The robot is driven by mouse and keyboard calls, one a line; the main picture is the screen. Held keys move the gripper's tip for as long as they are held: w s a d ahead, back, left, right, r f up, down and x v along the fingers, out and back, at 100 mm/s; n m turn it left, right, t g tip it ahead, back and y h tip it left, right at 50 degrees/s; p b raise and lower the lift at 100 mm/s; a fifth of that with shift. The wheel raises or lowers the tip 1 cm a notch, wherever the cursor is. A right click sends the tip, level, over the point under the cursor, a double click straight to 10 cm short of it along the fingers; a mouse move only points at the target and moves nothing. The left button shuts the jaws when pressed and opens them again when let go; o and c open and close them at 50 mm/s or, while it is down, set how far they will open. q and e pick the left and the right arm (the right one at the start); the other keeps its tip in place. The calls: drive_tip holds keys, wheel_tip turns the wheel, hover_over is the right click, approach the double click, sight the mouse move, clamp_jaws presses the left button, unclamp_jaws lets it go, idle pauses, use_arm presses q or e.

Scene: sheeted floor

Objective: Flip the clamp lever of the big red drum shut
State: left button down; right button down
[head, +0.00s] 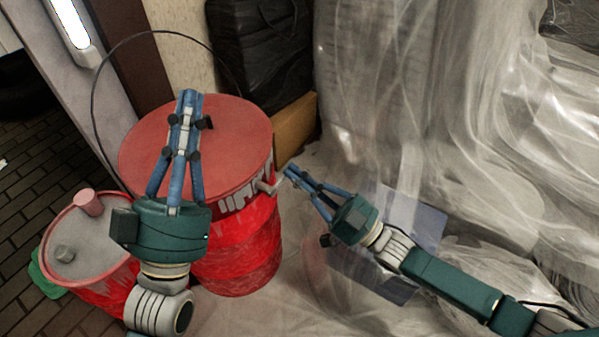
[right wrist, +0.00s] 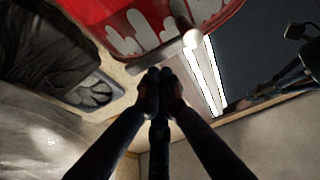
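The big red drum (head: 240,250) stands upright at the centre left of the head view, with a red lid (head: 235,130). Its pale clamp lever (head: 268,187) sticks out from the rim on the right side. The lever also shows in the right wrist view (right wrist: 191,38), just beyond the fingertips. My right gripper (head: 289,172) is shut and empty, its tips close beside the lever; I see a small gap in the right wrist view (right wrist: 158,78). My left gripper (head: 189,96) looks shut and empty over the drum lid, which it partly hides.
A smaller red drum (head: 90,250) with a grey top stands at the lower left. A cardboard box (head: 295,125) and black wrapped bundle (head: 262,50) are behind the big drum. Clear plastic sheeting (head: 460,110) hangs at the right and covers the floor.

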drive_tip(key=shift+f, duration=0.3)
